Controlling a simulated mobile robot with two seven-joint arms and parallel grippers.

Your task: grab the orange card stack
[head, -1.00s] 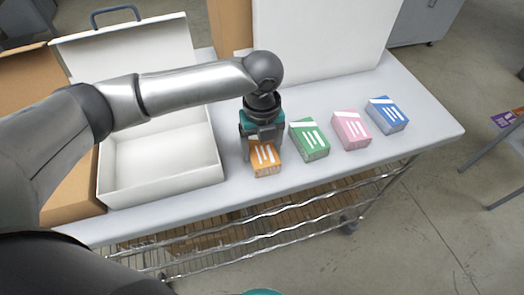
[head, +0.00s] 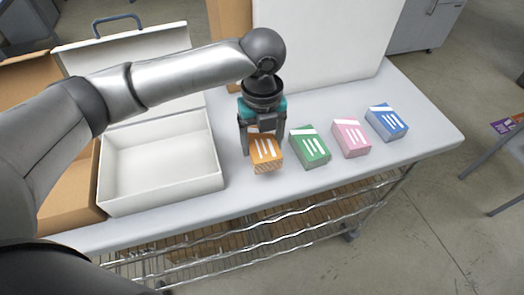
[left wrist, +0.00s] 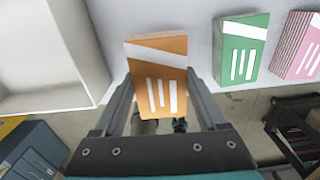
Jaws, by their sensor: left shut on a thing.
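The orange card stack (head: 265,152) has white stripes and is at the left end of a row of card stacks in the head view. My left gripper (head: 262,140) points down and is shut on the orange card stack, a finger on each side. The stack seems to be slightly above the table, but the gap is hard to judge. In the left wrist view the orange stack (left wrist: 158,80) sits between the two fingers (left wrist: 158,100). My right gripper is not in view.
A green stack (head: 310,147) is close on the right, then a pink stack (head: 351,138) and a blue stack (head: 387,122). An open, empty white case (head: 165,194) stands left on the grey table (head: 425,125). A white panel (head: 325,40) stands behind.

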